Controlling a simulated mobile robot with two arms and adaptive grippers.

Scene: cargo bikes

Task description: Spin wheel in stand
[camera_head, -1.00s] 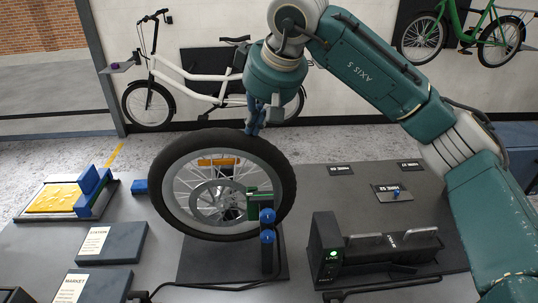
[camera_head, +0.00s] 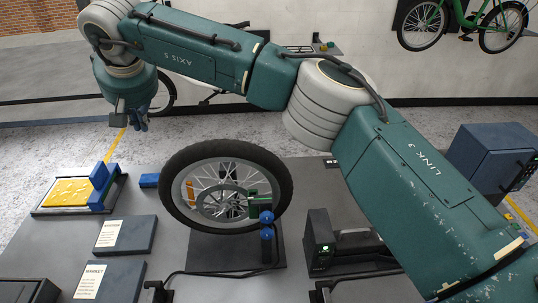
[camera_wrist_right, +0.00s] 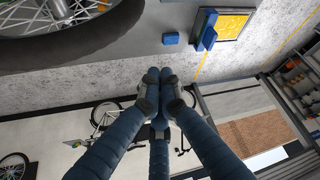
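The bicycle wheel (camera_head: 222,149) is upright in the stand (camera_head: 267,240), with a black tyre, silver spokes and an orange reflector at the left of its rim. The stand has a dark base plate, blue knobs and a green part beside the hub. My right gripper (camera_head: 139,122) is up and left of the wheel, apart from it. In the right wrist view, its blue fingers meet at the tips (camera_wrist_right: 157,77) with nothing seen between them. The tyre (camera_wrist_right: 75,45) shows at the upper left there. My left gripper is not in view.
A yellow tray with a blue clamp (camera_head: 67,193), a small blue block (camera_head: 149,180) and two labelled dark plates (camera_head: 126,236) lie left of the wheel. A black device (camera_head: 320,240) stands right of the stand. My right arm crosses above the bench.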

